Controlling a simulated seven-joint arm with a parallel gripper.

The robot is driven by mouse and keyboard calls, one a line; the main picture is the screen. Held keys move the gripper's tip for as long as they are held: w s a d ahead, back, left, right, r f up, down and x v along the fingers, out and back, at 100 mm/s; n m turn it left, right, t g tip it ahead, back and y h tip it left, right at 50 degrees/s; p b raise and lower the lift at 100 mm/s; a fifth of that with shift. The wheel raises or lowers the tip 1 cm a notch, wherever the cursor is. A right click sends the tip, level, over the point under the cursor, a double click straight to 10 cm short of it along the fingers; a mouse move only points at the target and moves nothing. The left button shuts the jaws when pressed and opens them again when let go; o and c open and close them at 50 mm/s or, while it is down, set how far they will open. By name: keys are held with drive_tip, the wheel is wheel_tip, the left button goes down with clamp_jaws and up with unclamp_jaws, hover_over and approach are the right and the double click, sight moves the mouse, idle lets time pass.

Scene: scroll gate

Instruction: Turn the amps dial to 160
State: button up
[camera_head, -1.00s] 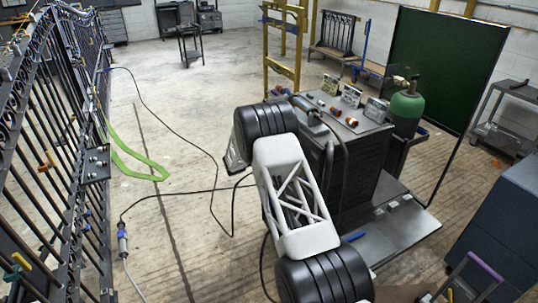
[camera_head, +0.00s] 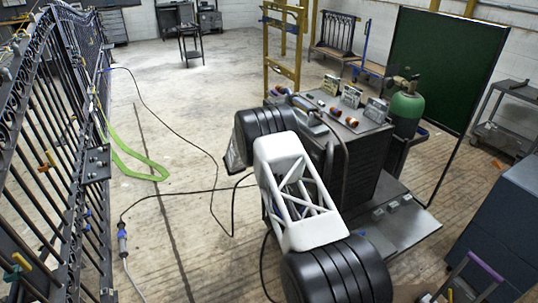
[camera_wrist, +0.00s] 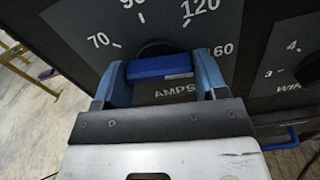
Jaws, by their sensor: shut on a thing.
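The amps dial has a dark round base and a blue bar knob (camera_wrist: 160,67) across its middle in the wrist view. It sits on a dark panel (camera_wrist: 258,75) above the printed word AMPS. Marks for 70, 90 and 120 show around it, and a partly covered number ending in 60 is at the right. My gripper (camera_wrist: 160,76) has its two blue fingers shut on the knob, one at each end. The knob's pointer mark is hidden, so I cannot read its setting. In the head view my arm hides the gripper and the dial.
A second dial (camera_wrist: 309,68) with a small-number scale is to the right on the panel. In the head view the dark machine cabinet (camera_head: 352,165) carries small parts on top, with a green gas cylinder (camera_head: 406,106) behind. A metal gate (camera_head: 50,150) stands left; cables cross the floor.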

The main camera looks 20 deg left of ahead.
drive_tip(key=shift+m, duration=0.3)
drive_tip(key=o, duration=0.9)
drive_tip(key=shift+o, duration=0.2)
drive_tip(key=v, duration=0.7)
drive_tip(key=shift+s+a, duration=0.25)
drive_tip(key=shift+r, duration=0.1)
drive_tip(key=shift+r, duration=0.1)
